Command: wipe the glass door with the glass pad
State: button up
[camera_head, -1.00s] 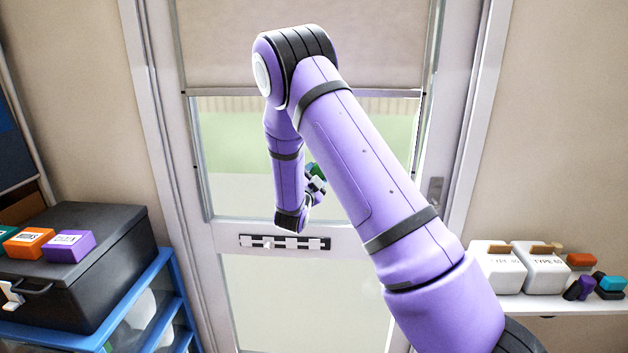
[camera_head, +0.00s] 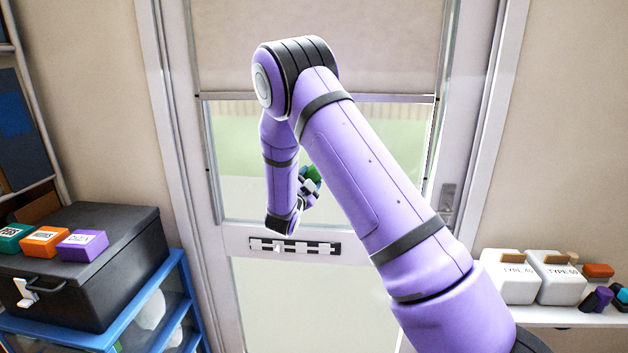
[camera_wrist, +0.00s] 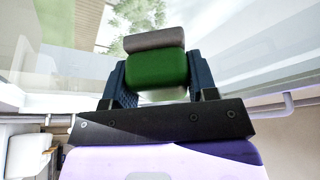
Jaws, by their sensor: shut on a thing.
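The glass door (camera_head: 244,189) stands in front of me, with a pale blind over the upper part of its pane. My gripper (camera_head: 308,186) is in front of the lower part of the upper pane, partly hidden by my arm. In the wrist view my gripper (camera_wrist: 152,85) is shut on the glass pad (camera_wrist: 157,70), which has a green body and a grey top layer. The pad is between the two dark blue fingers, with the glass beyond it. I cannot tell whether the pad touches the glass.
A black box (camera_head: 85,262) with coloured blocks on it stands on a blue-framed unit (camera_head: 180,275) at left. A white shelf (camera_head: 560,316) at right holds white canisters (camera_head: 510,278) and small coloured items. A door handle (camera_head: 447,200) and a hook strip (camera_head: 295,247) are on the door.

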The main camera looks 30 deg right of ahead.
jog(key=shift+w+a, duration=1.75)
jog(key=shift+a, duration=0.6)
jog(key=shift+s+d+r, duration=0.3)
jog(key=shift+s+d, duration=0.2)
jog(key=shift+d, duration=0.2)
jog(key=shift+s+d+r, duration=0.25)
jog(key=shift+s+d, duration=0.2)
jog(key=shift+d, duration=0.25)
jog(key=shift+s+d+r, duration=0.3)
jog(key=shift+s+d, duration=0.2)
jog(key=shift+d, duration=0.2)
jog(key=shift+s+d+r, duration=0.8)
jog(key=shift+s+d, duration=0.95)
jog(key=shift+d, duration=0.65)
jog(key=w+a, duration=0.6)
jog(key=a, duration=0.3)
jog(key=shift+w, duration=0.2)
jog(key=s+a, duration=0.3)
jog(key=s, duration=0.2)
jog(key=shift+a, duration=0.25)
